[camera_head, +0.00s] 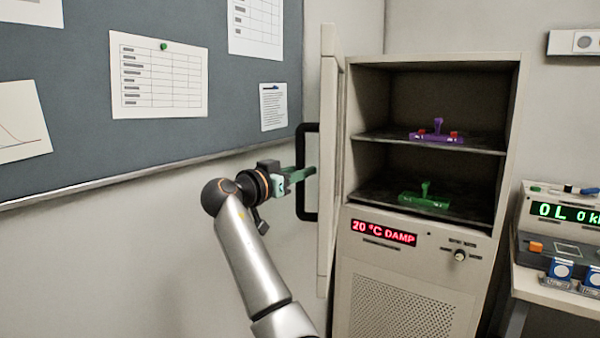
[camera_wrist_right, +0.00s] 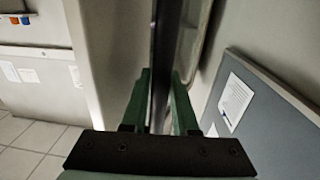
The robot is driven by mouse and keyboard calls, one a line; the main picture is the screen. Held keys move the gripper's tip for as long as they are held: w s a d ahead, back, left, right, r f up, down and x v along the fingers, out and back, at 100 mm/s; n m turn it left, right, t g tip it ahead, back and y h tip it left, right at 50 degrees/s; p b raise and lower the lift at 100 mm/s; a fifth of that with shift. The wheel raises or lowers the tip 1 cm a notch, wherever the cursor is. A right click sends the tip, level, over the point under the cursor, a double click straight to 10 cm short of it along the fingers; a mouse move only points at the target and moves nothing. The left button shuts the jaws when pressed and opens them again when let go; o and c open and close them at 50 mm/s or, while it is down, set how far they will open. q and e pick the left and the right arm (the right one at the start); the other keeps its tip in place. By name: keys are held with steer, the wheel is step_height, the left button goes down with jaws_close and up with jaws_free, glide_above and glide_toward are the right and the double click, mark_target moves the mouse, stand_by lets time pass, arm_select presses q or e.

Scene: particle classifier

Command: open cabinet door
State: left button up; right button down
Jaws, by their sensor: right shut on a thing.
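The cabinet (camera_head: 408,285) stands right of centre in the head view. Its door (camera_head: 328,160) is swung wide open to the left, showing its edge. A black loop handle (camera_head: 308,215) is on the door's outer face. My right gripper (camera_head: 308,173) is shut on the handle's upright bar. In the wrist view, the green fingers of my right gripper (camera_wrist_right: 160,105) stand on either side of the dark handle (camera_wrist_right: 165,60). Inside the cabinet, a purple piece (camera_head: 437,137) with red bits sits on the upper shelf and a green piece (camera_head: 425,202) on the lower. My left gripper is not in view.
A wall board (camera_head: 240,95) with pinned papers runs along the left, close behind my right arm. A bench (camera_head: 555,292) with a green-lit display (camera_head: 565,212) and blue-marked items stands right of the cabinet. The space before the cabinet opening is clear.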

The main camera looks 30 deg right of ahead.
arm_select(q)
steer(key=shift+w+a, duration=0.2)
arm_select(e)
steer(key=shift+w+a, duration=0.2)
steer(key=shift+w, duration=0.05)
steer(key=c, duration=0.7)
jaws_free()
steer(key=shift+a, duration=0.1)
arm_select(q)
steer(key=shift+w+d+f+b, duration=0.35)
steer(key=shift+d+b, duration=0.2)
steer(key=shift+b, duration=0.35)
arm_select(e)
steer(key=v, duration=1.2)
steer(key=shift+s+a, duration=0.1)
